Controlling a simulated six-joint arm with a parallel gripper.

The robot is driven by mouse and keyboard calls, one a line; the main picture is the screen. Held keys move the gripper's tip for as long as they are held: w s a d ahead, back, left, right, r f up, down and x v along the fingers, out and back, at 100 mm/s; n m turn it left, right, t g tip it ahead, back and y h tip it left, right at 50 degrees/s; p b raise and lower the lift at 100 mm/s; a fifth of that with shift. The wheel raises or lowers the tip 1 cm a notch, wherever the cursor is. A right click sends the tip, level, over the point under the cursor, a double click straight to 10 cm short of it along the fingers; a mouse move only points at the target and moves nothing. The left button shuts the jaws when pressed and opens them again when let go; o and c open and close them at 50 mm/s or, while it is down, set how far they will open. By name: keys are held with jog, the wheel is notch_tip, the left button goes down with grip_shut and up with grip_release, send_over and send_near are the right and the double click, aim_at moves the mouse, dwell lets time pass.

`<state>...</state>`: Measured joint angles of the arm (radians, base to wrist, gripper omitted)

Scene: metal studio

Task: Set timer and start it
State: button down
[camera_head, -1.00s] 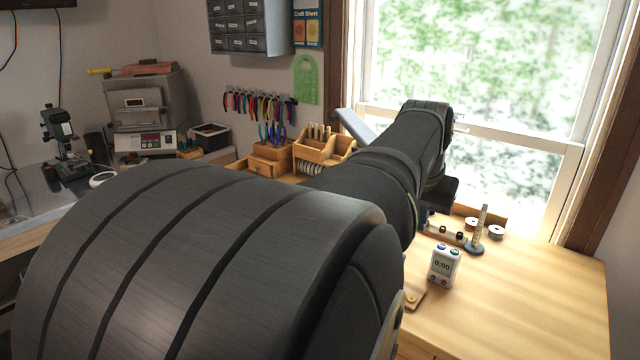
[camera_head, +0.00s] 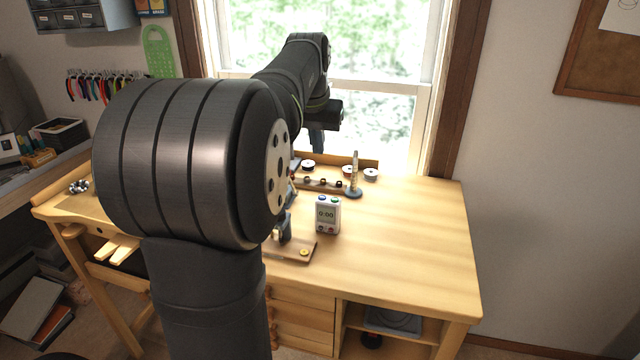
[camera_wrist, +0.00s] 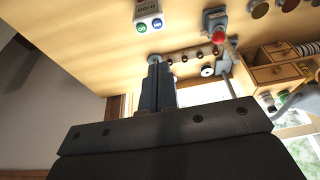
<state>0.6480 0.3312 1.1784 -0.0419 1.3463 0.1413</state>
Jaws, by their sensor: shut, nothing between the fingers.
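The timer (camera_head: 327,214) is a small white box standing upright on the wooden bench. Its screen reads 0:00. A blue and a green button sit on its top, and small reddish buttons sit below the screen. In the wrist view the timer (camera_wrist: 147,10) appears upside down at the top edge, partly cut off, with the green and blue buttons facing me. My gripper (camera_head: 317,150) hangs above the back of the bench, behind the timer and apart from it. In the wrist view my gripper's fingers (camera_wrist: 155,68) are together with nothing between them.
A tray with rings (camera_head: 325,184), a ring stand (camera_head: 354,178) and small round tins (camera_head: 371,174) stand behind the timer. A wooden board (camera_head: 299,249) lies at its front left. A red-knobbed device (camera_wrist: 216,22) shows in the wrist view. The bench right of the timer is clear.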

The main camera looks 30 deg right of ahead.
send_near(322, 196)
jog(key=x, duration=0.5)
jog(key=shift+d, duration=0.1)
jog(key=shift+w+f, duration=0.1)
jog(key=shift+f, duration=0.65)
jog(key=shift+f, duration=0.1)
